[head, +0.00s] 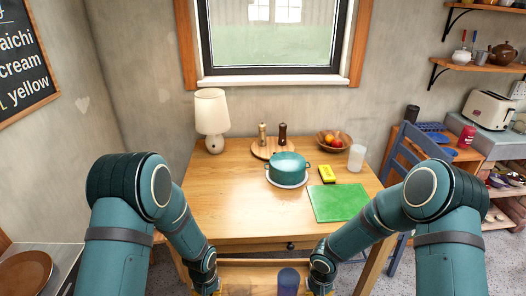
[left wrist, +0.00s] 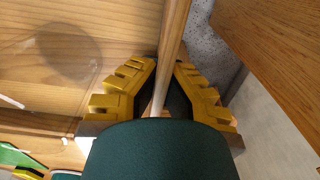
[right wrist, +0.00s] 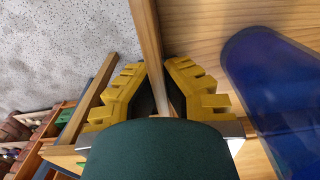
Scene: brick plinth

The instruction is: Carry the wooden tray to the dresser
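The wooden tray (head: 250,276) is low in front of me, at the bottom edge of the head view and partly cut off. A blue cup (head: 288,283) stands on it; it also shows large in the right wrist view (right wrist: 275,95). My left gripper (left wrist: 168,68) has its yellow fingers closed on one side rim of the tray (left wrist: 172,30). My right gripper (right wrist: 160,66) is closed on the opposite rim (right wrist: 150,35). A faint clear round shape (left wrist: 65,55) shows over the tray in the left wrist view. I cannot identify a dresser.
A wooden table (head: 235,205) stands just ahead, with a lamp (head: 211,118), a teal pot (head: 287,168), a green board (head: 338,203) and a yellow sponge (head: 327,174). A blue chair (head: 400,155) is at its right. A brown plate (head: 24,272) lies at lower left.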

